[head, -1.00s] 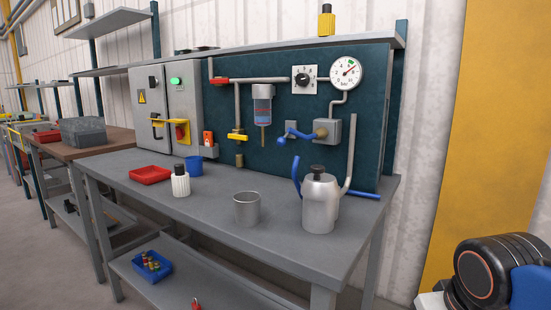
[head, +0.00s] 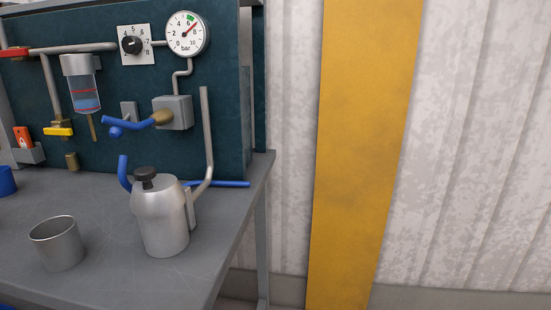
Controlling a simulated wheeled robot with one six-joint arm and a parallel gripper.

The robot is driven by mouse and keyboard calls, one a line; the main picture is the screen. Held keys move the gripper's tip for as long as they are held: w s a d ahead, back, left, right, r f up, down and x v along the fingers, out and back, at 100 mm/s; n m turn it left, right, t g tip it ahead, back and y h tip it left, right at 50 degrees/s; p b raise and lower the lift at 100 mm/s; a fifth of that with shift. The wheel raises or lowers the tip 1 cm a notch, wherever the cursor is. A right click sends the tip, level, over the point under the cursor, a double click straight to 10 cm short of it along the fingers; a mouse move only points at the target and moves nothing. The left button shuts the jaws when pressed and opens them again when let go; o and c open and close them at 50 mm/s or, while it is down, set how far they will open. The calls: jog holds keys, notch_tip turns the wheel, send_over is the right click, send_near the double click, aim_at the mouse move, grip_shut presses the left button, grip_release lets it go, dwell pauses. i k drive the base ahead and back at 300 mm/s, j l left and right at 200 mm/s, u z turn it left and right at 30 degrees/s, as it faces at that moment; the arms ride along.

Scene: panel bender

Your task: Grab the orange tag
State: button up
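The orange tag (head: 23,137) stands upright in a small grey holder (head: 28,155) at the far left of the head view. The holder is at the left end of the dark teal panel, above the grey bench top. The tag has a pale mark on its face. My gripper is not in the head view, so I cannot tell its state or its distance from the tag.
A metal canister (head: 163,220) and an open metal cup (head: 56,243) stand on the grey bench (head: 110,270). Pipes, a pressure gauge (head: 188,35) and a yellow valve handle (head: 58,131) are on the panel. A yellow wall column (head: 362,150) stands right of the bench.

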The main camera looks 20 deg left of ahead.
aim_at(23, 139)
jog(key=k+j+z, duration=0.1)
jog(key=j+z, duration=0.3)
jog(key=k+j+z, duration=0.1)
jog(key=j+z, duration=0.25)
jog(key=k+j+z, duration=0.2)
jog(key=z, duration=0.2)
jog(key=k+j+z, duration=0.2)
jog(key=j+z, duration=0.2)
jog(key=k+j+z, duration=0.4)
jog(key=k+z, duration=0.15)
jog(key=k, duration=0.15)
jog(key=k+z, duration=0.25)
jog(key=k, duration=0.15)
